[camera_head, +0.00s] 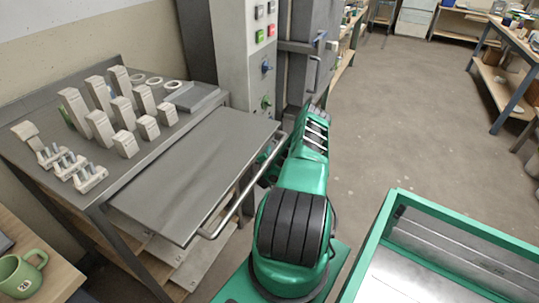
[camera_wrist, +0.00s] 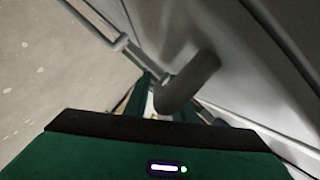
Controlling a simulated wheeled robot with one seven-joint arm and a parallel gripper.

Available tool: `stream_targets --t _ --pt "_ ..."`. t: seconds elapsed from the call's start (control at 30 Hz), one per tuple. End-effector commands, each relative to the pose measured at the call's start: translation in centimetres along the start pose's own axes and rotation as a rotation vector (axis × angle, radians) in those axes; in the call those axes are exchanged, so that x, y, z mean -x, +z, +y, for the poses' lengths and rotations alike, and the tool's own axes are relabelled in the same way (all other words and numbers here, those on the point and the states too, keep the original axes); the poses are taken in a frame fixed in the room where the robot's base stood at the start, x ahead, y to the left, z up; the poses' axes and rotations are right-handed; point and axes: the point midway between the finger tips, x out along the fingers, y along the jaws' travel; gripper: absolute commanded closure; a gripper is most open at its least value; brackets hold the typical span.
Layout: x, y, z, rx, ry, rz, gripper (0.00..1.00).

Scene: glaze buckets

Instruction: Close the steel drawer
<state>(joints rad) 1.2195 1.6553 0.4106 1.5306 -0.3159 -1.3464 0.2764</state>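The steel drawer (camera_head: 194,172) sticks well out of the grey bench on the left in the head view, so it stands open. Its long bar handle (camera_head: 232,204) runs along the front edge. My gripper (camera_head: 266,164) is near the handle's far right end, mostly hidden behind my green arm. In the wrist view, my gripper's dark green fingers (camera_wrist: 172,104) show around a rounded grey piece, with a grey bar (camera_wrist: 98,24) at upper left. I cannot tell whether the fingers touch or grip the handle.
Several pale blocks (camera_head: 101,128) and small parts stand on the bench top (camera_head: 40,150). A control cabinet (camera_head: 232,50) with buttons stands behind the drawer. A green mug (camera_head: 20,275) is at lower left. A green-framed bin (camera_head: 395,215) is at right. Open floor (camera_head: 410,120) lies beyond.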

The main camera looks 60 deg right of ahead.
Motion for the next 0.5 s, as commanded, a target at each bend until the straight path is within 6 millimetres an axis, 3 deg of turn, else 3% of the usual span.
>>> stream_targets --t 0.17,0.5 --pt "1.0 0.2 -0.5 -0.004 -0.005 -0.002 0.69" --pt "7.1 0.2 -0.1 0.001 0.000 -0.004 0.69"
